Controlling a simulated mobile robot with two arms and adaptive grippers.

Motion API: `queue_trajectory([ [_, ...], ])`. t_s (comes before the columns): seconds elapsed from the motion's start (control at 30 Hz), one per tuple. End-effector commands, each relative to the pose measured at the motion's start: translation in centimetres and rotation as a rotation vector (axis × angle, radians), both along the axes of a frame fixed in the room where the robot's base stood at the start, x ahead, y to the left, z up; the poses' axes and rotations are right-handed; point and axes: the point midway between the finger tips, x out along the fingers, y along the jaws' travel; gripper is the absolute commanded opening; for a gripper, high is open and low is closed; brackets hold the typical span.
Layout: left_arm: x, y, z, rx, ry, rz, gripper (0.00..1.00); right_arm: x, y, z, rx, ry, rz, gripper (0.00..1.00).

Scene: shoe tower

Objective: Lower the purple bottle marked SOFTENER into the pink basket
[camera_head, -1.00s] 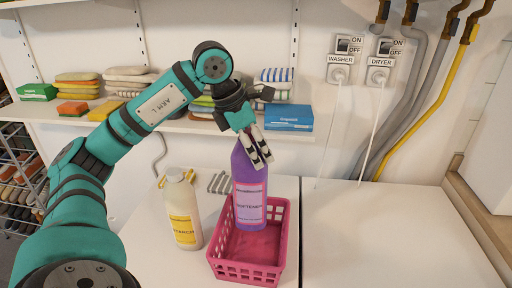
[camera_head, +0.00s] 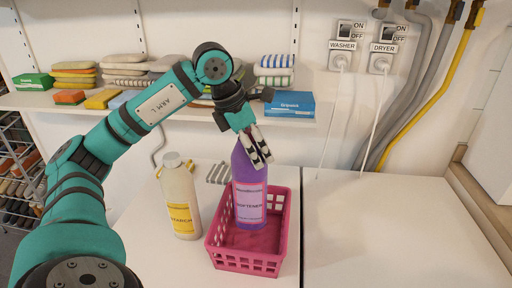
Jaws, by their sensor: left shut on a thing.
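The purple SOFTENER bottle (camera_head: 249,196) is upright, with a pink-edged label. My left gripper (camera_head: 259,159) is shut on its top from above. The bottle's lower end is within the walls of the pink basket (camera_head: 245,264), toward the back of it. I cannot tell whether its base touches the basket floor. The basket stands on the white machine top, with perforated sides and no other thing visible inside. My right gripper is not in view.
A white STARCH bottle (camera_head: 180,198) with a yellow label stands just left of the basket. The white top (camera_head: 390,230) to the right is clear. A shelf behind holds folded cloths and a blue box (camera_head: 290,104).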

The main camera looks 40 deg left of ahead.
Motion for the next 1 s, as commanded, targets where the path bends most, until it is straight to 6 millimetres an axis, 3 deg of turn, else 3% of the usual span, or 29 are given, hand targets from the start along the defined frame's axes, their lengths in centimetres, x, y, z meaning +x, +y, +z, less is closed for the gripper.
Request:
queue_trajectory([
  [0.5, 0.0, 0.0, -2.3, 0.0, -0.004, 0.001, 0.0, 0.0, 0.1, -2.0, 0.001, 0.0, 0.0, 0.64],
  [1.0, 0.0, 0.0, -2.4, -0.001, -0.005, 0.001, 0.0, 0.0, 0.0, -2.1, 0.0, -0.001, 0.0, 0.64],
])
